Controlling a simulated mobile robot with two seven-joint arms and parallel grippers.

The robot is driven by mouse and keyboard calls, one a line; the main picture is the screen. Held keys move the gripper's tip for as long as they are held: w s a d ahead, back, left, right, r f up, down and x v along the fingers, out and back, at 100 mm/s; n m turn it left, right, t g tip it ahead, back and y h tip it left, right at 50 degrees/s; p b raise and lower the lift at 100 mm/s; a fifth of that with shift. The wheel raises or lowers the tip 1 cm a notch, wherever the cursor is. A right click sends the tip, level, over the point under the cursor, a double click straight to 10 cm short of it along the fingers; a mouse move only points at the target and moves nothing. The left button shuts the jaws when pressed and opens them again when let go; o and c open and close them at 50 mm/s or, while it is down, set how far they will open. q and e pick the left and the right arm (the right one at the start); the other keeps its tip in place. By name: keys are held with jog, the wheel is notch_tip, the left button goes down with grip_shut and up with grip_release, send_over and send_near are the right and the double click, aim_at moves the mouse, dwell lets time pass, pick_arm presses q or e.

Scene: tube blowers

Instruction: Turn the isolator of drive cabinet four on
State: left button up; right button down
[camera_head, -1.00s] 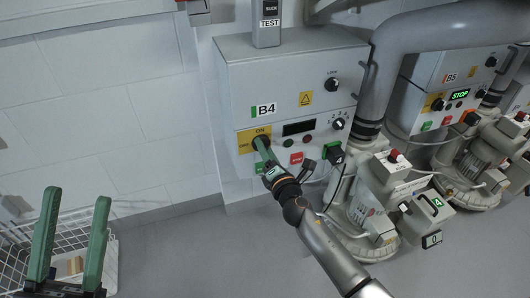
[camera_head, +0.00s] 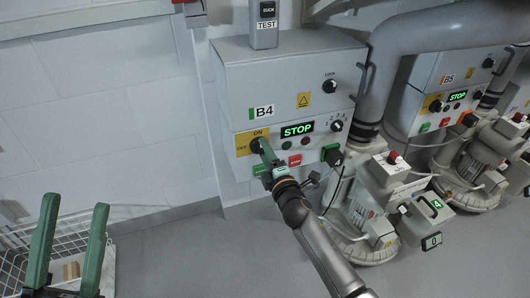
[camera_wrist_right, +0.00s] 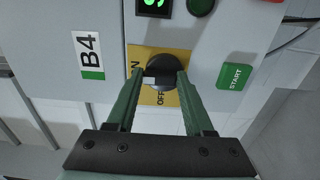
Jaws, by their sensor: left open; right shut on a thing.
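Drive cabinet four is the grey box labelled B4 (camera_head: 290,85) on the wall. Its isolator is a black rotary knob (camera_wrist_right: 161,70) on a yellow ON/OFF plate (camera_head: 243,148), low on the cabinet's left front. My right gripper (camera_head: 262,150) is shut on the isolator knob; its green fingers hold the knob from both sides in the right wrist view (camera_wrist_right: 160,82). The cabinet's display (camera_head: 297,129) is lit and reads STOP in green. My left gripper (camera_head: 74,212) is open and empty at the lower left, away from the cabinet.
A green START button (camera_wrist_right: 235,76) and a red button (camera_head: 295,160) sit near the isolator. Cabinet B5 (camera_head: 447,80) stands to the right. Blower pumps (camera_head: 365,212) and a grey pipe (camera_head: 380,80) fill the right side. A white wire basket (camera_head: 105,262) is at the lower left.

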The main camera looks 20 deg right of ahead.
dwell(0.4)
jog(key=shift+c, duration=1.4)
grip_release()
jog(key=shift+s, duration=0.1)
jog(key=s+p, duration=0.2)
jog(key=s, duration=1)
jog(key=shift+s+d, duration=0.2)
